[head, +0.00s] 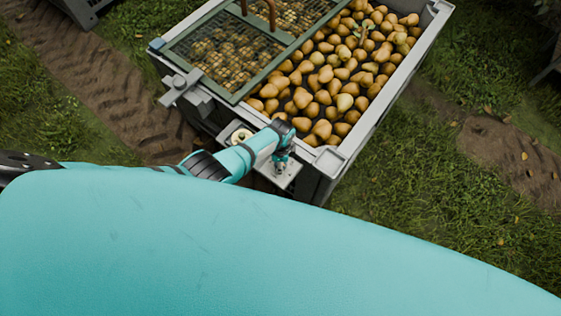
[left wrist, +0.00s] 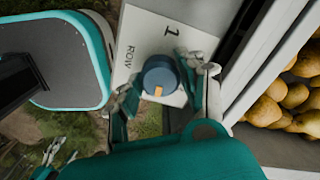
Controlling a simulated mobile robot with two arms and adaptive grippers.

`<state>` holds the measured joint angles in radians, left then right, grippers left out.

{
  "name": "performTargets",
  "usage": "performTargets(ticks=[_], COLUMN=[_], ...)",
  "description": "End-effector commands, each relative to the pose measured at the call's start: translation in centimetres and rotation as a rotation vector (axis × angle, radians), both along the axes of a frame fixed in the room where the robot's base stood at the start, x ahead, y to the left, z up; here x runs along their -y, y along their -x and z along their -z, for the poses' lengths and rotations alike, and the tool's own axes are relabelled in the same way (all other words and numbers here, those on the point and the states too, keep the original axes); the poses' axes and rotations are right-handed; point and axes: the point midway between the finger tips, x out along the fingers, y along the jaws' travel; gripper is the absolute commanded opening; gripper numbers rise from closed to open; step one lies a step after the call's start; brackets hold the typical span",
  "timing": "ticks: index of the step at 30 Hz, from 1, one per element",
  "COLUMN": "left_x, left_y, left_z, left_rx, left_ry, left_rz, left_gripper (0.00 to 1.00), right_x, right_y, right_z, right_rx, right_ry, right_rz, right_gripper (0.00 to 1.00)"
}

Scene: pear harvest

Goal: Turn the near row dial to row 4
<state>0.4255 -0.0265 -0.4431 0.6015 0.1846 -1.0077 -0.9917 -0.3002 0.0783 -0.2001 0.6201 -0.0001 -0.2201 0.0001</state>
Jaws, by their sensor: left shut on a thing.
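The near row dial is a round blue-grey knob (left wrist: 160,72) with an orange mark on its edge, seen in the left wrist view. It sits on a white plate (left wrist: 140,45) lettered "ROW" and "1". The orange mark points to the bottom of that view, away from the "1". My left gripper (left wrist: 158,88) is shut on the dial, a finger on each side. In the head view my left gripper (head: 281,163) is at the plate (head: 290,178) on the crate's near end; the dial is hidden there. Part of my right gripper (left wrist: 50,152) shows at the lower left of the wrist view.
A grey crate (head: 386,95) full of pears (head: 335,85) stands beyond the plate, partly covered by a green mesh lid (head: 226,50). A grey fitting (head: 180,86) sticks out at its left corner. Grass and a muddy track (head: 85,75) lie around it.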

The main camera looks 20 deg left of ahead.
Motion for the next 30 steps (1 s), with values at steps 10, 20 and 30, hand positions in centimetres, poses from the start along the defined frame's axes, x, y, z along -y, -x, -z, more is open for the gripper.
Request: performTargets(ticks=[10,20,30], left_x=[-0.03,0.00,0.01], left_y=[0.09,0.08,0.06], left_z=[0.08,0.06,0.05], left_rx=[-0.002,-0.001,-0.001], left_ry=[0.000,-0.001,-0.001], left_rz=[0.133,0.156,0.155], left_gripper=[0.07,0.07,0.56], right_x=[-0.03,-0.02,0.01], right_y=[0.02,0.01,0.01], right_z=[0.11,0.12,0.11], right_rx=[0.000,0.000,0.000], right_ry=[0.000,0.000,0.000], right_rz=[0.000,0.000,0.000], right_gripper=[0.71,0.71,0.71])
